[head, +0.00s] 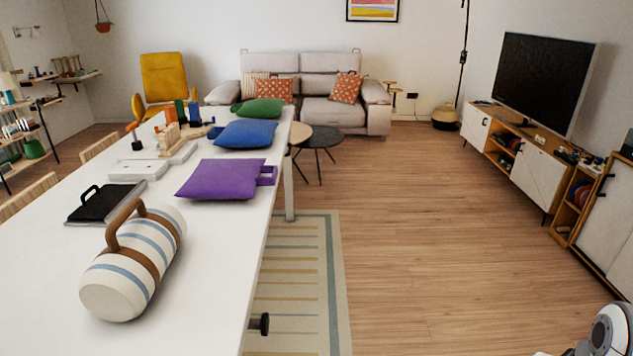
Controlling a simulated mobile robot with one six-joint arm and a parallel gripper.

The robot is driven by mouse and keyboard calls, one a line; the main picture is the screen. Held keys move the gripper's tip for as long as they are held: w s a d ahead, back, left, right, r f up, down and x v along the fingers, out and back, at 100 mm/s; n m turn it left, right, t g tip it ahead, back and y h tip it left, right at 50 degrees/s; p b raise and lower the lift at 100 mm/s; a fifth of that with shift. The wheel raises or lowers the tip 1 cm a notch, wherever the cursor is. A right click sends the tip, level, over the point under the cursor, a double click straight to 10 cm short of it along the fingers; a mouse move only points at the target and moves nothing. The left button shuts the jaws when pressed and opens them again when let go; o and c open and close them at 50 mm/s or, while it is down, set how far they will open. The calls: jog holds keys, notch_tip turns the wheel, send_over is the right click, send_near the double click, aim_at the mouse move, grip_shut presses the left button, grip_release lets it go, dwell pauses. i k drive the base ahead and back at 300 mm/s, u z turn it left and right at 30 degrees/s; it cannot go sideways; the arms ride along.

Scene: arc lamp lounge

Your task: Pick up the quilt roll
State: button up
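The quilt roll (125,278) lies on its side at the near end of the long white table (220,290). It is a cream cylinder with blue stripes, brown bands and a brown handle (128,219) arching over its top. Its round end faces me. Nothing touches it.
Behind the roll, the table holds a black handled item (97,204), a purple cushion (222,178), a blue cushion (245,133), a green cushion (259,108) and wooden pieces. Wooden floor (430,240) to the right is clear.

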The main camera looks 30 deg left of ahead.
aim_at(119, 284)
jog(key=i, duration=2.05)
jog(key=u, duration=3.4)
jog(key=i, duration=1)
jog(key=z, duration=0.05)
